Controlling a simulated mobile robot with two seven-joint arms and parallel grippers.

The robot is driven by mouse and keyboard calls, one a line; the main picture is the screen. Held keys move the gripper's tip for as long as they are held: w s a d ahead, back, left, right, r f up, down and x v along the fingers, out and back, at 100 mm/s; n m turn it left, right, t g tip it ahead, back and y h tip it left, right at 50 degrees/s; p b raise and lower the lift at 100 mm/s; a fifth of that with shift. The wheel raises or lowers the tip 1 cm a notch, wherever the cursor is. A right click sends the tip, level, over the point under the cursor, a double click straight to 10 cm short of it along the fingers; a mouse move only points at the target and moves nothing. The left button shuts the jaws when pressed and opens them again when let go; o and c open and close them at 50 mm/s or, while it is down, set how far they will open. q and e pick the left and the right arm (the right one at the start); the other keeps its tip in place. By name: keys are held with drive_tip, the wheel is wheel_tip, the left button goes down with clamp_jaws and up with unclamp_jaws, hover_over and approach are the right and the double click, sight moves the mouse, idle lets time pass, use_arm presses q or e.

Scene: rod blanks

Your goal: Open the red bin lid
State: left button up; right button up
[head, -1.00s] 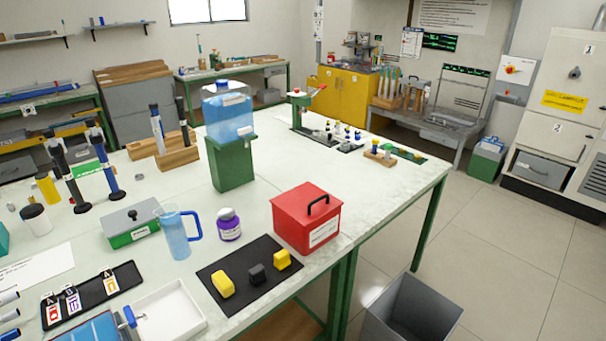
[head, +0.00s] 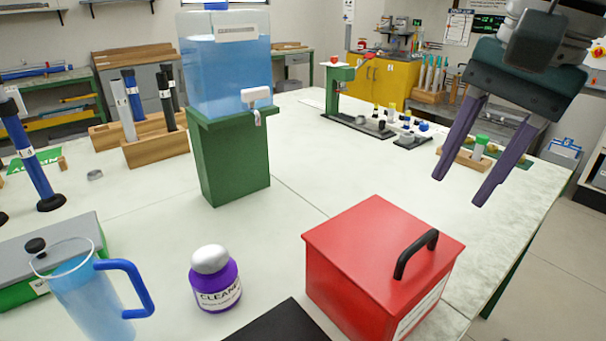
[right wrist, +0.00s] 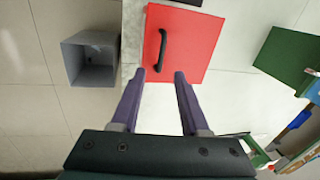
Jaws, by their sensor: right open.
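The red bin (head: 365,285) stands on the white table near its right front edge. Its red lid (head: 375,240) is shut and carries a black arched handle (head: 415,252). My right gripper (head: 457,192) is open and empty, above and behind the bin in the head view. In the right wrist view, the fingertips of my right gripper (right wrist: 165,76) point toward the red lid (right wrist: 190,45). The black handle (right wrist: 161,50) lies ahead of the left finger there, apart from it. My left gripper is not in view.
A purple cleaner bottle (head: 215,278) and a blue jug (head: 90,290) stand left of the bin. A blue water tank on a green stand (head: 235,160) is behind them. A grey open bin (right wrist: 92,58) is on the floor beside the table.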

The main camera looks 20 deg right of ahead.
sight(424, 239)
drive_tip(key=shift+m, duration=0.4)
drive_tip(key=x, duration=0.6)
drive_tip(key=b+x, duration=0.1)
drive_tip(key=x, duration=0.2)
drive_tip(key=shift+w+d, duration=0.2)
drive_tip(key=shift+d, duration=0.05)
drive_tip(key=shift+w+f, duration=0.15)
drive_tip(key=shift+f, duration=0.25)
drive_tip(key=shift+c, duration=0.3)
clamp_jaws()
